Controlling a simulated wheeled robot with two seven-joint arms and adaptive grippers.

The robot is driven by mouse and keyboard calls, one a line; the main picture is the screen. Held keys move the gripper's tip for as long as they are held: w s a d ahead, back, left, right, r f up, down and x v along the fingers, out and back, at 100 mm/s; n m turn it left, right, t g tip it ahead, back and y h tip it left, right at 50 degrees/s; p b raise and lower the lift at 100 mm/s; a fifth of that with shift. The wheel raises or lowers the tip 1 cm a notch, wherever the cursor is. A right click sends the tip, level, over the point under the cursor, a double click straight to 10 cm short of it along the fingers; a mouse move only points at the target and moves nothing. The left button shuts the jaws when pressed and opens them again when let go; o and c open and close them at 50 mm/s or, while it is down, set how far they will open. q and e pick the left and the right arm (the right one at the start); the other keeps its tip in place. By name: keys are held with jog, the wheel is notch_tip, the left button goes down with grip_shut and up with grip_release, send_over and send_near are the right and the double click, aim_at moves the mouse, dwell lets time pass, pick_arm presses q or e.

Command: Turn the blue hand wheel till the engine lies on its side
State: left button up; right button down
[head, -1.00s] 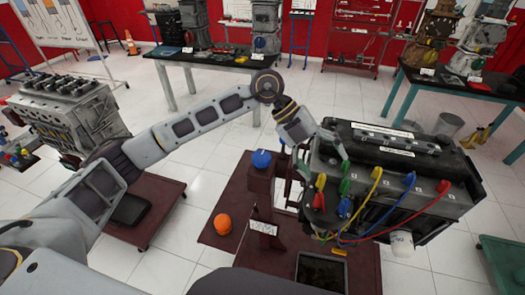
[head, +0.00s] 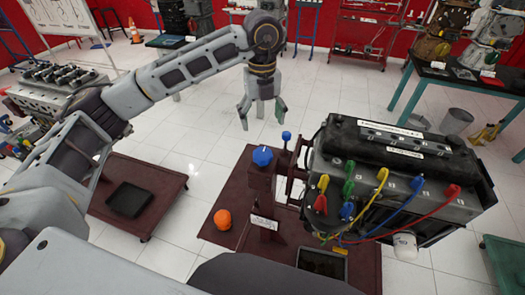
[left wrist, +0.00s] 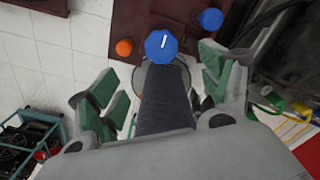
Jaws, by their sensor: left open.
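The blue hand wheel (head: 262,156) sits on top of a dark red post, left of the engine. In the left wrist view I see a blue octagonal wheel with a white mark (left wrist: 161,46). The black and grey engine (head: 400,175) is held beside the post, its long dark top facing up, with coloured leads on its near side. My left gripper (head: 262,115) is open and empty, pointing down behind and above the wheel, apart from it in the head view. Its green-padded fingers are spread in the left wrist view (left wrist: 160,105). My right gripper is not in view.
A smaller blue knob (head: 286,135) stands just right of the wheel. An orange ball-shaped thing (head: 222,219) is on the left of the stand's red base (head: 215,238). Another engine (head: 60,95) and a red cart (head: 165,190) are at left. White floor lies behind the stand.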

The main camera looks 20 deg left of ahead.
aim_at(262, 152)
pick_arm(q)
jog(key=shift+f, duration=0.1)
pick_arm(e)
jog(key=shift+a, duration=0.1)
pick_arm(q)
notch_tip(262, 152, down, 14)
jog(key=p, duration=0.2)
jog(key=shift+p, duration=0.4)
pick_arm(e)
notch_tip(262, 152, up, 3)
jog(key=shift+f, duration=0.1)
pick_arm(q)
jog(key=c, duration=1)
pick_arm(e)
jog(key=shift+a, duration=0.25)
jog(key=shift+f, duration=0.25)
